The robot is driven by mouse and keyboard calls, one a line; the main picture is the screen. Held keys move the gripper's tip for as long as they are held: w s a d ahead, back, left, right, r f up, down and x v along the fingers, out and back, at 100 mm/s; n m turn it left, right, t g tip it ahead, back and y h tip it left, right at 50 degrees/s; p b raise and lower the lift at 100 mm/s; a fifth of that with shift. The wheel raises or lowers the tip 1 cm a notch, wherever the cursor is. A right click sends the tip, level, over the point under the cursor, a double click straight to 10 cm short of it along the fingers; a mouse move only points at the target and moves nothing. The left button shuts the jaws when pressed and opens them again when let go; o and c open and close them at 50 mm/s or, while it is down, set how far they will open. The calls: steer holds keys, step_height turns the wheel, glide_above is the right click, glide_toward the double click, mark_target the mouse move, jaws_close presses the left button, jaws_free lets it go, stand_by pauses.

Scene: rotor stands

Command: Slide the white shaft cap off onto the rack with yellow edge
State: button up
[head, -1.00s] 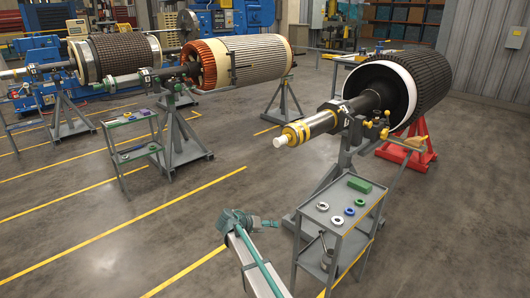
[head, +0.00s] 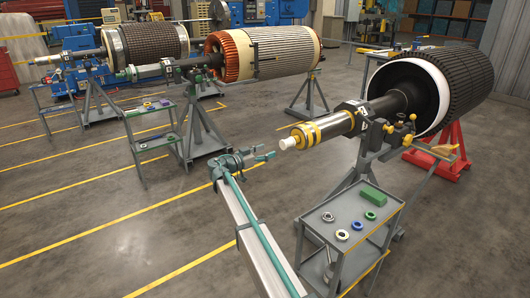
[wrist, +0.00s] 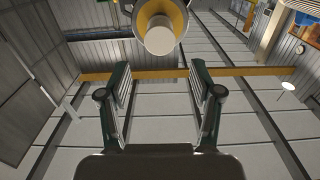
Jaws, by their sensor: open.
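The white shaft cap (head: 287,143) sits on the end of the shaft with yellow bands (head: 322,128), which points left from the nearest rotor. In the wrist view the cap (wrist: 160,40) shows at the top centre, beyond the fingertips. My gripper (head: 265,156) is open and empty, just left of the cap and a little lower in the head view. Its two green fingers (wrist: 160,78) stand apart in the wrist view, with nothing between them. The grey rack with yellow edge (head: 316,230) stands in front of the rotor, below and right of the cap.
The rack's top holds a green block (head: 375,196) and several rings, including a blue one (head: 370,216). The rotor's grey stand (head: 362,160) rises behind it. Two more rotors (head: 265,52) stand at the back left. The floor left of my arm is clear.

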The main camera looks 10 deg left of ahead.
mark_target(282, 145)
steer(key=x, duration=0.8)
steer(key=shift+w+d+f, duration=0.2)
steer(key=shift+w+f, duration=0.05)
steer(key=shift+w+d+r, duration=0.2)
steer(key=shift+w+d, duration=0.2)
steer(key=shift+d, duration=0.05)
steer(key=c, duration=0.9)
steer(key=shift+b, duration=0.3)
steer(key=shift+b, duration=0.75)
